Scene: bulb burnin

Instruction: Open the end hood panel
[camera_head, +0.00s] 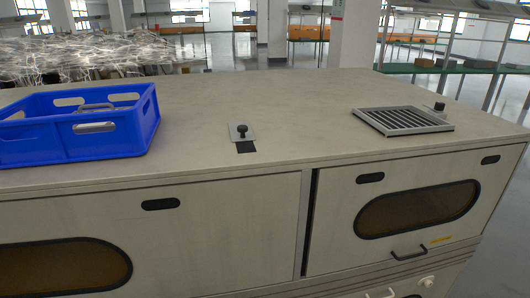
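The hood panel at the right end (335,215) is a pale front panel with a rounded brown window (418,209). A dark bar handle (408,253) sits near its lower edge, beside a small yellow label (441,240). A dark slot (370,178) is near its upper left corner and another near its upper right. The panel looks closed, with a dark vertical gap along its left edge. Neither of my grippers is in view.
A blue crate (70,152) stands on the bench top (280,115) at left. A small plate with a black knob (242,132) and a grille (404,121) are also on top. Another windowed panel (215,230) is to the left. A round white knob (427,281) shows below.

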